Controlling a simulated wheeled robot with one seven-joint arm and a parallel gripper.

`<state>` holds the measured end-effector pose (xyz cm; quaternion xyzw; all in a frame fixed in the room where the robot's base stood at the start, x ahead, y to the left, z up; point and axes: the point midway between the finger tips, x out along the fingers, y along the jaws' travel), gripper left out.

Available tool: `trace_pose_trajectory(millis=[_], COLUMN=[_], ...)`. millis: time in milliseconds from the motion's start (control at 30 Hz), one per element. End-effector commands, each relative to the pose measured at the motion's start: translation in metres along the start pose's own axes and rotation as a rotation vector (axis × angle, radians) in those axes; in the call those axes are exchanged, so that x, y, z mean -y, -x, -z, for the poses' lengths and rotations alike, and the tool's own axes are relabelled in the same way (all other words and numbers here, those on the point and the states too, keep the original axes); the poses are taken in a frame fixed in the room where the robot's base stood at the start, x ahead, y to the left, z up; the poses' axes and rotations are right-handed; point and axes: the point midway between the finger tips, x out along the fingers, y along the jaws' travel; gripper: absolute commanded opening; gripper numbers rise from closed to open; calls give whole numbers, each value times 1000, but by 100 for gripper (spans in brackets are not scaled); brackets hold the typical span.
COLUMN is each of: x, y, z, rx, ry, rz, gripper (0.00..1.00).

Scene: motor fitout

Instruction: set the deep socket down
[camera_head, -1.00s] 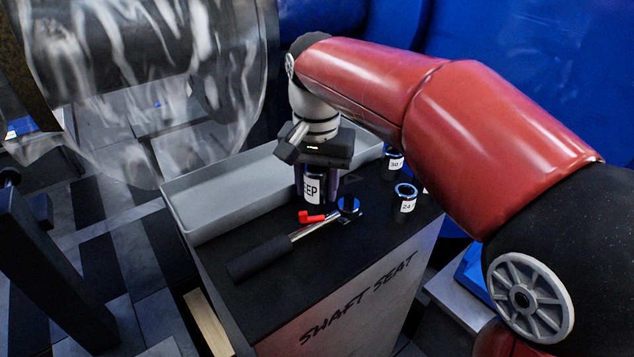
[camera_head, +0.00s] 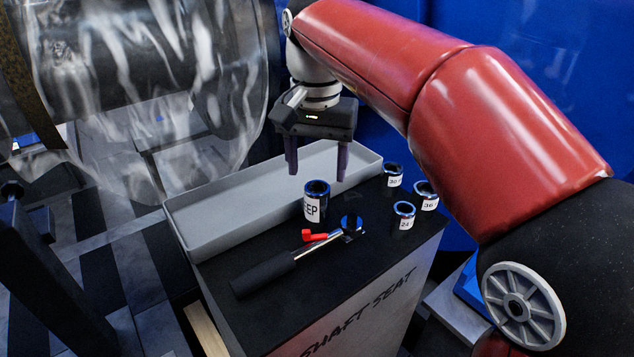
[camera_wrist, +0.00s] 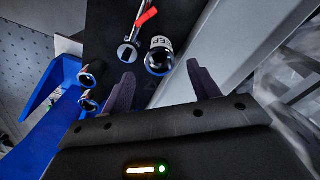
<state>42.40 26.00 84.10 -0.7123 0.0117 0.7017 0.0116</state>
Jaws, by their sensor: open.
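The deep socket (camera_head: 316,201), dark blue-black with a white label ending in "EP", stands upright on the black top of the bench (camera_head: 300,285). It is close to the grey tray's near edge. In the wrist view the deep socket (camera_wrist: 159,56) shows beyond the fingertips, roughly between them and apart from them. My gripper (camera_head: 317,172) is open and empty. It hangs above and behind the deep socket, over the grey tray.
A long empty grey tray (camera_head: 218,227) runs along the back of the bench. A ratchet wrench (camera_head: 290,262) with a red piece (camera_head: 314,237) lies in front of the deep socket. Three shorter labelled sockets (camera_head: 393,176), (camera_head: 426,196), (camera_head: 404,216) stand at the right.

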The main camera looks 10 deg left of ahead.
Motion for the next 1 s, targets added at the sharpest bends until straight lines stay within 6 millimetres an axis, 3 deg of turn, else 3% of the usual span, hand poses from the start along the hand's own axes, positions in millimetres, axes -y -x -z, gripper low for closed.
trace_pose_trajectory(millis=[33,200,567,667,767,867,1000], x=[0,0,-6,-30,-73,-126,-190], y=[12,32,38,38,32,17,-19], z=[0,1,0,-2,-10,-28,-64], rx=[-1,0,-5,-31,-84,-163,-279], ry=[0,0,-2,-4,-4,-2,7], rz=[1,0,3,18,43,65,70], gripper=[61,61,61,61,61,61,61])
